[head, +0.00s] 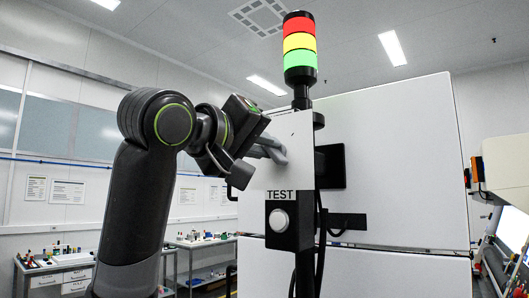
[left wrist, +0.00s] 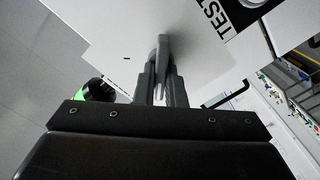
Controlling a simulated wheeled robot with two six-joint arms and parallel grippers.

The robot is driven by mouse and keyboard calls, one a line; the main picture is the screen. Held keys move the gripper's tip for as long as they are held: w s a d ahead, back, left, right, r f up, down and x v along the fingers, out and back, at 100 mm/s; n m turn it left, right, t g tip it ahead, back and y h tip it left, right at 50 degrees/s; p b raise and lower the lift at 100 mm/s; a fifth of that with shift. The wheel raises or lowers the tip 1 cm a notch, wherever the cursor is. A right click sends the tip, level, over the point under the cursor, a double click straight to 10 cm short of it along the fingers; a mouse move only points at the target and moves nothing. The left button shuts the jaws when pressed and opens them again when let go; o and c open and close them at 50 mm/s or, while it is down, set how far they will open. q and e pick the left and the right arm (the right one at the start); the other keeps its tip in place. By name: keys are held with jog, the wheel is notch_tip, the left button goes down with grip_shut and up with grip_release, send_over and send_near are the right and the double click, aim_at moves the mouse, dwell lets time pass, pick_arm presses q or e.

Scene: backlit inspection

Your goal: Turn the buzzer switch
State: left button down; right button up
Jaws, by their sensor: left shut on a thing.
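A white panel (head: 291,140) is mounted on the pole of the signal tower, above a black TEST box with a round white button (head: 279,220). My left gripper (head: 270,150) reaches in from the left to the panel's face. In the left wrist view its fingers (left wrist: 161,85) are shut on a narrow grey piece (left wrist: 162,50), which appears to be the buzzer switch's handle. The fingers hide much of the switch, so its exact angle is hard to tell. A short dark mark shows on the panel beside it. My right gripper is not in view.
The signal tower (head: 299,42) has red, yellow and green segments above the panel. A large white board (head: 400,160) stands behind. Benches with small parts (head: 65,255) are at the back left. An orange and white machine (head: 505,165) is at the right.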

pick_arm(q)
jog(key=shift+n, duration=0.3)
jog(key=c, duration=1.5)
grip_release()
jog(key=b+v, duration=0.8)
jog(key=v, duration=0.9)
jog(key=shift+s+a, duration=0.15)
jog(key=shift+a, duration=0.05)
